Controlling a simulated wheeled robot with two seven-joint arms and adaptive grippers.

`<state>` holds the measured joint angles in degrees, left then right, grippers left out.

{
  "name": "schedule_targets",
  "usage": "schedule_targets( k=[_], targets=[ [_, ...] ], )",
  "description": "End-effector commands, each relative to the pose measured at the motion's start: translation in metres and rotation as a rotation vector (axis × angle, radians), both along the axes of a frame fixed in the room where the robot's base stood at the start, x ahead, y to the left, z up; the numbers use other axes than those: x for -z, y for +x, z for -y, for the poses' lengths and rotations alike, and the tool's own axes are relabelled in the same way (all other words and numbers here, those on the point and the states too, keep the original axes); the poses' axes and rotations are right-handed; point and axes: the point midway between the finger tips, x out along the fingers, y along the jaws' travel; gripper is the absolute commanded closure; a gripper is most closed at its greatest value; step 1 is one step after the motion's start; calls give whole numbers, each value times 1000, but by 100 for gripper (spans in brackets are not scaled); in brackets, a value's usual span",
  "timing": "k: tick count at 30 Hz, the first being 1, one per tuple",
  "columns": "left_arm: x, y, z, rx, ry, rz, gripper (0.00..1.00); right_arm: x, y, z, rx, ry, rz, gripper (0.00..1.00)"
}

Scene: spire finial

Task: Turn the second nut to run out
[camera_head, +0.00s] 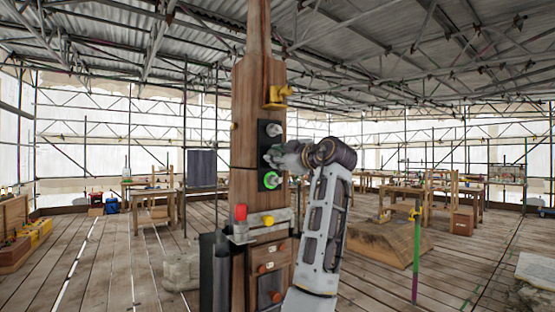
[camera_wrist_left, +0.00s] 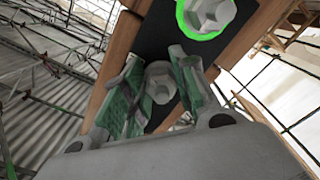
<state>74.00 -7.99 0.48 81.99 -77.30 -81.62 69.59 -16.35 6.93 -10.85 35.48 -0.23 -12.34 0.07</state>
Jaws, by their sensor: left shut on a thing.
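A tall wooden post (camera_head: 243,135) stands in the middle of the head view with a dark plate (camera_head: 263,136) on its face. A pale nut (camera_head: 273,129) sits near the top of the plate. A nut with a bright green ring (camera_head: 271,181) sits at its lower end and also shows in the wrist view (camera_wrist_left: 208,14). My left gripper (camera_head: 272,157) is at the plate between these two. In the wrist view its green-padded fingers (camera_wrist_left: 158,88) are shut around the sides of another grey nut (camera_wrist_left: 160,80). In the head view the gripper hides that nut.
A yellow bracket (camera_head: 277,95) sticks out above the plate. A red knob (camera_head: 240,212) and a metal band (camera_head: 255,230) are below it. A green and yellow pole (camera_head: 415,255) stands to the right.

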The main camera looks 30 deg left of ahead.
Motion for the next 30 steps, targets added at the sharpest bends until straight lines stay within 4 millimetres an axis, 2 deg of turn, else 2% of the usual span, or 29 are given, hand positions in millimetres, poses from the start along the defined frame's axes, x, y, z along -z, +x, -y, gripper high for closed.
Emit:
schedule_targets(
  k=[9, 24, 25, 30],
  targets=[
    [3, 1, 0, 0, -52, 106, 96, 1, 3, -1, 1, 2, 3, 60],
    [3, 1, 0, -1, -60, 126, 96, 1, 5, 7, -1, -7, 5, 60],
    [3, 1, 0, -1, -60, 126, 71, 1, 5, 7, -1, -7, 5, 60],
    [2, 1, 0, 0, -58, 127, 51, 1, 4, 7, -1, -7, 5, 60]
  ],
)
